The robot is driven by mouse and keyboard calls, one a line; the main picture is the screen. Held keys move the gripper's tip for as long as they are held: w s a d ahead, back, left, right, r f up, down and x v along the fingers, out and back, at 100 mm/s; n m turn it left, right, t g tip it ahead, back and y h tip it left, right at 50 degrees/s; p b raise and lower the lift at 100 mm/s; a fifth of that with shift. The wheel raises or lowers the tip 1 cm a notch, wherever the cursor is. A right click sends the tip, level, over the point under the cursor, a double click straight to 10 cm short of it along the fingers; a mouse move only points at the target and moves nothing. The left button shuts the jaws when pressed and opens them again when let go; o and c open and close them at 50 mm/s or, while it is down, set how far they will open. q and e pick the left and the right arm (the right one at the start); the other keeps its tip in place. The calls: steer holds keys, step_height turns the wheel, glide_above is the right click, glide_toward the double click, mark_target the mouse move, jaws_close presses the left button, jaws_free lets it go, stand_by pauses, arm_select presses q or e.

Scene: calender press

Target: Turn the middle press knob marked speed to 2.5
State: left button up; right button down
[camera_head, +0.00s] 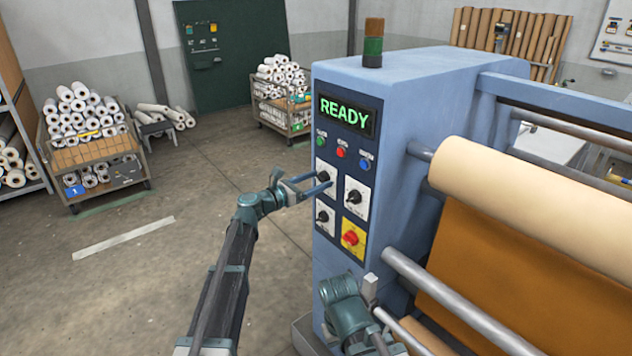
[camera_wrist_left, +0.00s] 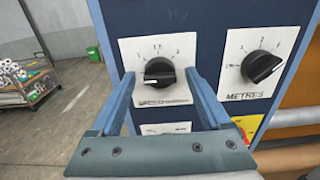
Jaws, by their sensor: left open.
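The speed knob (camera_wrist_left: 159,72) is a black knob on a white dial plate, its label partly covered by my gripper; in the head view its plate (camera_head: 325,169) is at the upper left of the panel. The knob's white mark is at its lower left end. My left gripper (camera_head: 327,181) is open, with its fingers reaching to either side of this knob; I cannot tell whether they touch it. In the left wrist view, the fingers (camera_wrist_left: 160,76) flank the knob. My right gripper (camera_head: 370,288) is low in front of the press, its jaws unclear.
The metres knob (camera_wrist_left: 262,66) is just to the right. A lower black knob (camera_head: 322,216) and a red knob on yellow (camera_head: 350,238) sit below. A lit READY display (camera_head: 345,114) and push buttons are above. Rollers (camera_head: 530,200) stand right; open floor lies left.

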arm_select(q)
jaws_close()
